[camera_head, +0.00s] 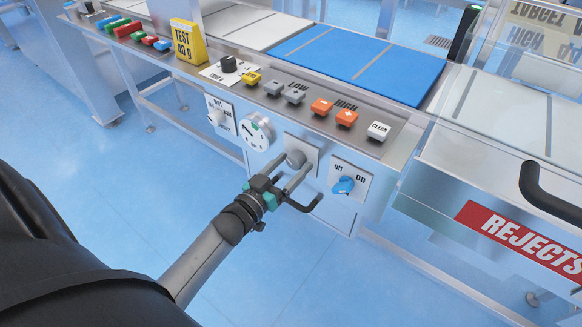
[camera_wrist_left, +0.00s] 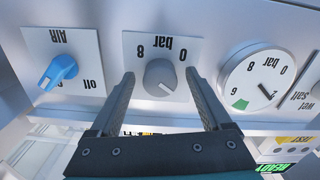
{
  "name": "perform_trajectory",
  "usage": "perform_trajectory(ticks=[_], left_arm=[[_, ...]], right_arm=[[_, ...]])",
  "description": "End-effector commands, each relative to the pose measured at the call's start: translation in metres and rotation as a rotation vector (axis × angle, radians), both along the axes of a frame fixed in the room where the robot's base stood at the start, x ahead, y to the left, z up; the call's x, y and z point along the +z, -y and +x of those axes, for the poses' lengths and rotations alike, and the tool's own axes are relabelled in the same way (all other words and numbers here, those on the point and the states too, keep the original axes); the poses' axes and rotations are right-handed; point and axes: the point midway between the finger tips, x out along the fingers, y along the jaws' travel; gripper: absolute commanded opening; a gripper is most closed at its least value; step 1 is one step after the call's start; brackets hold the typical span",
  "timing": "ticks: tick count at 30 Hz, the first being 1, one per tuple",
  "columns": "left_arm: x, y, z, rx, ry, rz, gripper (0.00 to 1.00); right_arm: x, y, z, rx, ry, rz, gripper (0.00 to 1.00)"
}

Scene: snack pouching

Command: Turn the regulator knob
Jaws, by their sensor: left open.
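The regulator knob (camera_head: 296,158) is a round grey knob on a pale square plate on the machine's front panel. In the left wrist view the knob (camera_wrist_left: 160,77) appears upside down, on a plate marked 0, 8 and bar, with a small light mark near its lower edge. My left gripper (camera_head: 302,180) is open in front of the panel. In the left wrist view its fingers (camera_wrist_left: 160,88) show on either side of the knob; I cannot tell whether they touch it. The pressure gauge (camera_head: 256,133), with a dark needle and green band, also shows in the wrist view (camera_wrist_left: 250,72).
A blue AIR off/on switch (camera_head: 343,185) sits right of the knob. A wet/salt selector (camera_head: 219,117) is left of the gauge. Above are several buttons, a black knob (camera_head: 229,64) and a yellow TEST block (camera_head: 188,42). A REJECTS bin (camera_head: 500,225) stands right.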

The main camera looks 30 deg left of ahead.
Motion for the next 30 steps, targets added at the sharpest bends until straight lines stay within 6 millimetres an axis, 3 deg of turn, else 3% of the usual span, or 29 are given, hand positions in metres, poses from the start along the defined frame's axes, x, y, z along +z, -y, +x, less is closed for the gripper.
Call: perform_trajectory(ticks=[10,30], left_arm=[[0.0002,0.0002,0.0021,0.0,0.0,0.001,0.79],[0.0001,0.0003,0.0018,-0.001,0.0,0.001,0.04]], right_arm=[[0.002,0.0003,-0.0001,0.0,0.002,-0.001,0.5],[0.0019,0.0003,-0.0001,-0.001,0.002,0.0,0.5]])
